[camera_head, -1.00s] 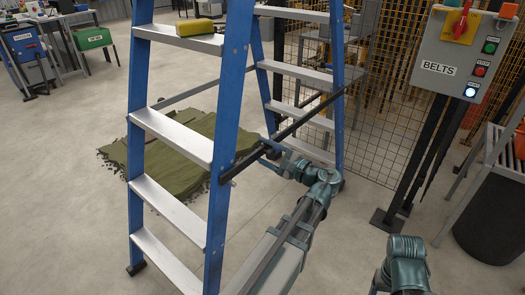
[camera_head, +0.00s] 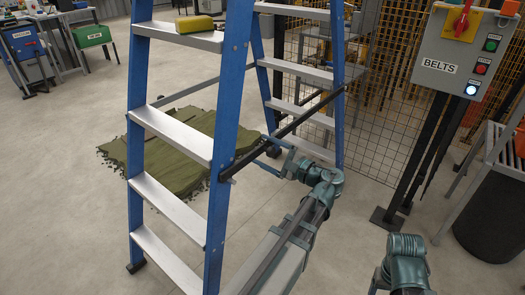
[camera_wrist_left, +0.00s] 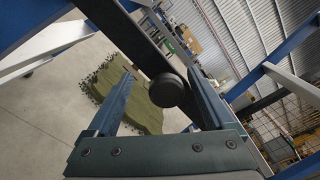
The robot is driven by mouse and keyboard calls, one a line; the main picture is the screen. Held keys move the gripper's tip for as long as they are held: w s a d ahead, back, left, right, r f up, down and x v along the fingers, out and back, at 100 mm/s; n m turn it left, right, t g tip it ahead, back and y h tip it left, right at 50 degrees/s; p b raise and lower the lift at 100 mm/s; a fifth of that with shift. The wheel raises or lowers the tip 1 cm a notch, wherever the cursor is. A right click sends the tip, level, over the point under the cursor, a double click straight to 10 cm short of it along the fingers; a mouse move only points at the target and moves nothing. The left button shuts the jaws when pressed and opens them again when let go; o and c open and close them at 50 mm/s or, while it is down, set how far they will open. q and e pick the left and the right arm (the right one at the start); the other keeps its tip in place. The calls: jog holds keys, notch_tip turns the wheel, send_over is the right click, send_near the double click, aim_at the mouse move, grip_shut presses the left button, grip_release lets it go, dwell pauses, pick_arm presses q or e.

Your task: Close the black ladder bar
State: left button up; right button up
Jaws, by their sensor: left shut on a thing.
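The blue ladder (camera_head: 217,150) with grey steps stands open in front of me. Its black bar (camera_head: 310,112) runs slantwise between the front and rear legs on the right side. My left gripper (camera_head: 272,150) is at the bar near its middle, shut on it. In the left wrist view the black bar (camera_wrist_left: 130,35) and its round black knob (camera_wrist_left: 167,90) lie between the two fingers of the left gripper (camera_wrist_left: 160,88). The exact contact is hard to see. My right gripper is out of view; only part of the right arm shows at lower right.
A yellow object (camera_head: 194,25) lies on an upper ladder step. A grey BELTS control box (camera_head: 465,55) on a black stand is at right, with mesh fencing (camera_head: 385,130) behind.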

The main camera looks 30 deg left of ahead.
pick_arm(q)
jog(key=s+d, duration=0.1)
jog(key=d, duration=1.2)
jog(key=shift+s, duration=0.1)
jog(key=s+d+f+n+h, duration=0.1)
jog(key=s+d+f+h, duration=0.2)
jog(key=f, duration=0.4)
jog(key=s+d+f+h, duration=0.1)
jog(key=d+f+h, duration=0.2)
jog(key=f+h, duration=0.3)
jog(key=s+d+f+n+g+h, duration=0.1)
jog(key=s+d+f+n+h, duration=0.15)
jog(key=d+f+h, duration=0.35)
jog(key=s+d+f+n+h, duration=0.1)
jog(key=s+d+f+h, duration=0.2)
jog(key=d, duration=0.5)
notch_tip(320, 180, up, 31)
jog(key=s+y+p, duration=0.1)
jog(key=p, duration=3)
jog(key=shift+d, duration=0.15)
jog(key=shift+m, duration=0.25)
